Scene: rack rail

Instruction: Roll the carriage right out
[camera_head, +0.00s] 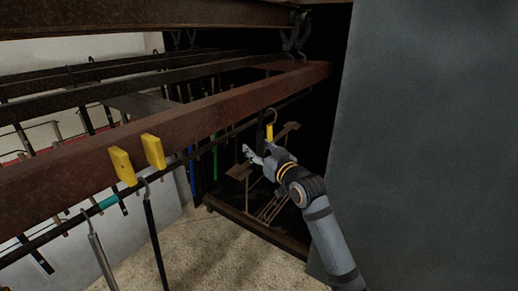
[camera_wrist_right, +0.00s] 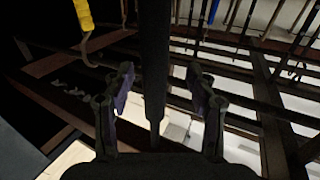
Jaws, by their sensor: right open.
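A long rust-brown beam (camera_head: 215,112) runs from lower left to upper right in the head view, with a thin dark rail below it. I cannot tell for certain which part is the carriage. My right gripper (camera_head: 253,153) is below the beam's far part, near a dark upright bar (camera_head: 261,133). In the wrist view a dark bar (camera_wrist_right: 155,60) stands between the spread fingers of the right gripper (camera_wrist_right: 161,75). The fingers show gaps on both sides of it. My left gripper is out of view.
Two yellow blocks (camera_head: 153,151) sit on the beam's near part. Hooked rods (camera_head: 155,235) and other tools hang from the rail. A yellow-handled hook (camera_wrist_right: 83,16) hangs near the right gripper. A large grey panel (camera_head: 435,130) fills the right side. Speckled floor (camera_head: 205,250) lies below.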

